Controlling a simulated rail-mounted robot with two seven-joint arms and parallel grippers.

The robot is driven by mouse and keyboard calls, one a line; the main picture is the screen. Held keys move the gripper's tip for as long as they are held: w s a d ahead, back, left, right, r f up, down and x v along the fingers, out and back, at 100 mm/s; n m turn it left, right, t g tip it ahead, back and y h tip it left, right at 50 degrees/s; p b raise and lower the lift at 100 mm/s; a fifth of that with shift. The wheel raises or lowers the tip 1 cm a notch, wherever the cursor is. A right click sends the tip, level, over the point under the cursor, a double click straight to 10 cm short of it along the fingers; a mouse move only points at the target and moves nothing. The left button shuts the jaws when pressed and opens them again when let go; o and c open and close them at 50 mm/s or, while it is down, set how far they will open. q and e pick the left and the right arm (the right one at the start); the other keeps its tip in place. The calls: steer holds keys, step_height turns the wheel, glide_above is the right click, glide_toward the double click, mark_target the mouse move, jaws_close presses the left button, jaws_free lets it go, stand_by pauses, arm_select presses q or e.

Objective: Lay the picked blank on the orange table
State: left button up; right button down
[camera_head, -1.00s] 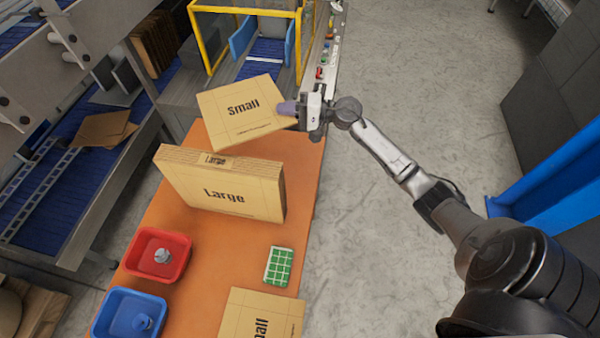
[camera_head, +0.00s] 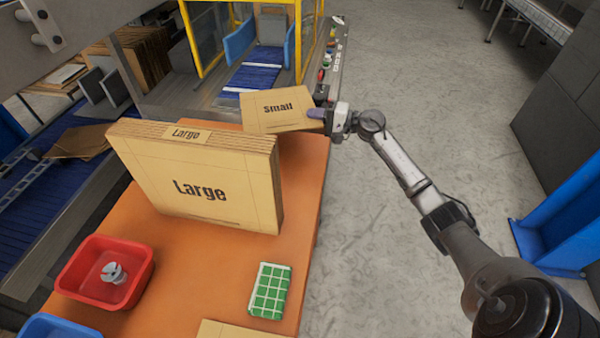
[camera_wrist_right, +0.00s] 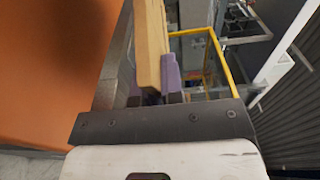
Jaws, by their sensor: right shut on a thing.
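A tan cardboard blank marked "Small" (camera_head: 279,122) is at the far end of the orange table (camera_head: 215,262), beyond the "Large" stack. My right gripper (camera_head: 320,114) is shut on its right edge. In the right wrist view the blank (camera_wrist_right: 150,40) shows edge-on by the purple fingers (camera_wrist_right: 170,75), with the orange table (camera_wrist_right: 50,70) to the left. I cannot tell whether the blank touches the table. My left gripper is in neither view.
A thick stack of "Large" blanks (camera_head: 205,190) stands mid-table. A red bin (camera_head: 75,272) with a grey part, a blue bin (camera_head: 50,328), a green-and-white gridded item (camera_head: 269,291) and another blank (camera_head: 240,330) are nearer. A yellow-framed machine (camera_head: 318,40) stands behind.

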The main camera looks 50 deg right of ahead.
steer(key=shift+d+f, duration=0.25)
steer(key=shift+f, duration=0.2)
steer(key=shift+s+f+b, duration=0.2)
steer(key=shift+b, duration=0.1)
arm_select(q)
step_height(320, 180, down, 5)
steer(key=b, duration=0.3)
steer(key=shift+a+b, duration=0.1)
steer(key=shift+b, duration=0.25)
arm_select(e)
steer(key=s+a+f, duration=0.4)
steer(key=s+f, duration=0.6)
steer(key=shift+s+f, duration=0.35)
steer(key=shift+d, duration=0.1)
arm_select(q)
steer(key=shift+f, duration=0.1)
